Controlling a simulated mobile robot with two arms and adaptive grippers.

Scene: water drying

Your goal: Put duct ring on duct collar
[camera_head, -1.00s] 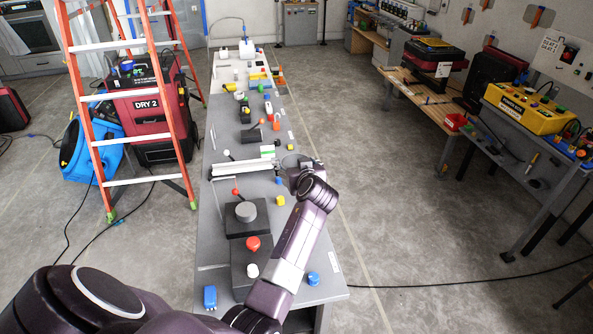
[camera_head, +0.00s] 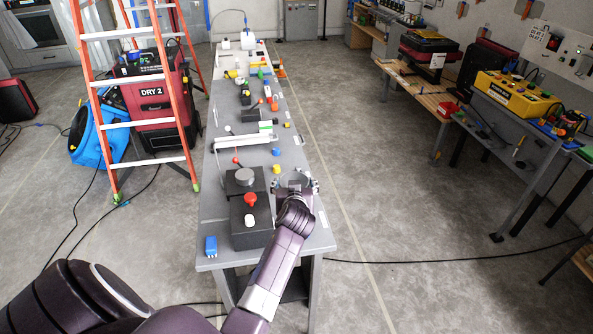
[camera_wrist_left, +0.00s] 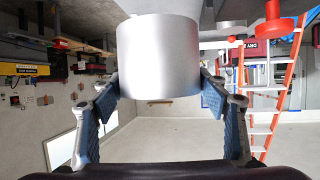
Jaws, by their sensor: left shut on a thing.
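My left gripper (camera_head: 294,183) is over the right side of the long grey bench (camera_head: 308,228), beside the dark blocks. In the left wrist view its two blue-padded fingers (camera_wrist_left: 160,100) flank a smooth silver cylinder, the duct ring (camera_wrist_left: 158,58), and are shut on it. In the head view the wrist largely hides the ring. A grey round piece (camera_head: 244,176) stands on a dark block left of the gripper; I cannot tell whether it is the duct collar. My right gripper is not in view.
A red knob (camera_head: 250,199) and white knob (camera_head: 250,220) are on the near dark block. A yellow piece (camera_head: 277,169) is just beyond the gripper. A blue piece (camera_head: 211,246) is at the near left corner. An orange ladder (camera_head: 180,95) stands left of the bench.

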